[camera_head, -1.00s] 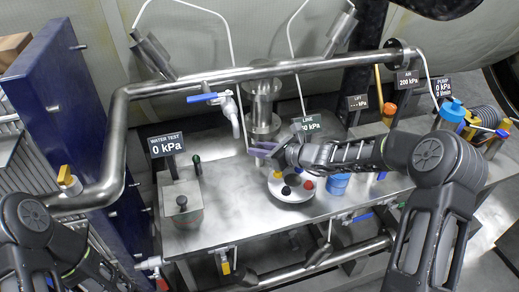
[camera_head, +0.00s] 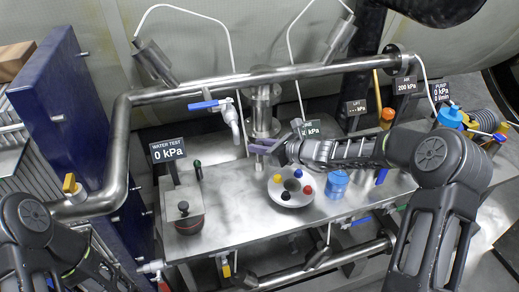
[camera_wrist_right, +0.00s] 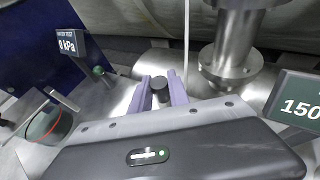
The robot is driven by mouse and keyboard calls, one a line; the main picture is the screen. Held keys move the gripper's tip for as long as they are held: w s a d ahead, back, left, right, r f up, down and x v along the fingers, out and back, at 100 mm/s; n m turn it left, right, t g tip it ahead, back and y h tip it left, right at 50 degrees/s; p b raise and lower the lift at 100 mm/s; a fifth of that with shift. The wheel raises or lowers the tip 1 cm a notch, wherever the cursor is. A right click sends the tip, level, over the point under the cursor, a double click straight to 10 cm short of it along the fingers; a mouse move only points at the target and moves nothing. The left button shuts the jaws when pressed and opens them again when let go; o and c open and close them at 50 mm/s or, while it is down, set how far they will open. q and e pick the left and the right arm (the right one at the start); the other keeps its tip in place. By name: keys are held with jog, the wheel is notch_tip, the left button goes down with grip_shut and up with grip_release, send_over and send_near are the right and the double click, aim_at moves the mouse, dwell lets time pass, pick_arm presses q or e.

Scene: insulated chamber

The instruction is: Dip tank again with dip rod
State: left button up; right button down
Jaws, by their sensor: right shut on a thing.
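My right gripper (camera_head: 262,147) reaches in from the right above the back of the steel bench. In the right wrist view its purple fingers (camera_wrist_right: 160,92) are shut on a black round-topped piece (camera_wrist_right: 159,86), seen from above, which I take as the dip rod's top. Its lower part is hidden.
A green-topped post (camera_head: 198,172) stands behind the tank. A blue-handled tap (camera_head: 215,104) and steel pipe (camera_head: 230,80) lie behind. The WATER TEST sign (camera_head: 168,151) reads 0 kPa.

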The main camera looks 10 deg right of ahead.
aim_at(260, 144)
notch_tip(260, 144, up, 6)
jog(key=p, duration=0.2)
jog(key=shift+p, duration=0.3)
pick_arm(q)
notch_tip(260, 144, up, 3)
jog(key=shift+s+a+r, duration=0.1)
jog(key=shift+s+r, duration=0.05)
pick_arm(e)
jog(key=c, duration=1.3)
grip_release()
jog(key=shift+o, duration=0.2)
jog(key=shift+d, duration=0.1)
pick_arm(q)
jog(key=shift+f+b, duration=0.45)
jog(key=shift+b, duration=0.15)
pick_arm(e)
jog(key=v, duration=0.7)
jog(key=shift+s+r, duration=0.2)
jog(key=shift+s, duration=0.05)
jog(key=shift+d, duration=0.15)
jog(key=shift+f, duration=0.1)
